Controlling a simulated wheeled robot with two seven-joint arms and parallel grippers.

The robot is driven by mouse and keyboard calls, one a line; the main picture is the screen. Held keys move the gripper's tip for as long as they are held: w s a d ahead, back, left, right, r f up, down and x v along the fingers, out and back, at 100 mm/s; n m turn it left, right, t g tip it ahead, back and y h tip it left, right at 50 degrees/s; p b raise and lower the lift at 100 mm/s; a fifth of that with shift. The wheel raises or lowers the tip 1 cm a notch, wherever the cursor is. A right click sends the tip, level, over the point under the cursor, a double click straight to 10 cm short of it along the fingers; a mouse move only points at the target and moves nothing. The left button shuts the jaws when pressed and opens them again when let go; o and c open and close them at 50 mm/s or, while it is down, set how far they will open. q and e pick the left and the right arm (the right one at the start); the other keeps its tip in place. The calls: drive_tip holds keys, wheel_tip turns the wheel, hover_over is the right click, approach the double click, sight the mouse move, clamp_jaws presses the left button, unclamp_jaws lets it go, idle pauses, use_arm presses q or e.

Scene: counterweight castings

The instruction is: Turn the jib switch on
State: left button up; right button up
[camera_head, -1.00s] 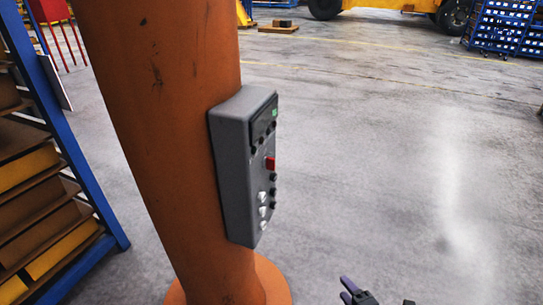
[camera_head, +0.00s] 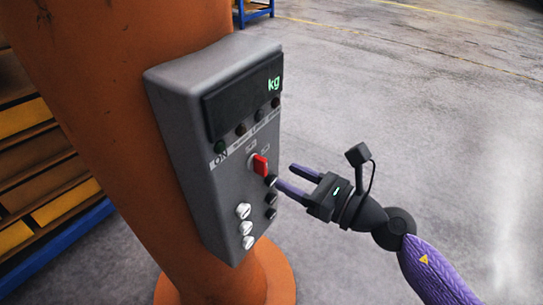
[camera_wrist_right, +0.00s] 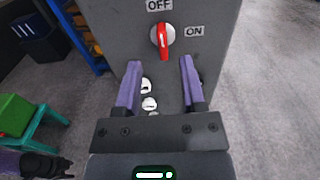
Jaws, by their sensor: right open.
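The jib switch is a red rotary handle (camera_head: 261,165) on a grey control box (camera_head: 190,150) fixed to an orange column. In the right wrist view the red handle (camera_wrist_right: 162,40) stands upright, in line with the OFF label (camera_wrist_right: 159,5) above it; the ON label (camera_wrist_right: 194,31) is to its right. My right gripper (camera_head: 285,177) is open and empty, its purple fingers pointing at the box just short of the switch. In the right wrist view its fingertips (camera_wrist_right: 160,63) are spread below the handle. A dark part of my left arm shows at that view's lower left; its jaws cannot be made out.
White buttons (camera_head: 245,227) and dark buttons (camera_head: 271,197) sit below the switch, close to my right fingers. A display (camera_head: 245,95) reading "kg" is above. The orange column (camera_head: 110,130) and a blue-framed shelf (camera_head: 60,245) stand left. Floor at right is clear.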

sight(266, 165)
drive_tip(key=x, duration=0.5)
drive_tip(key=shift+w+a+p, duration=0.2)
drive_tip(key=shift+w+p, duration=0.05)
drive_tip(key=shift+p, duration=0.05)
clamp_jaws()
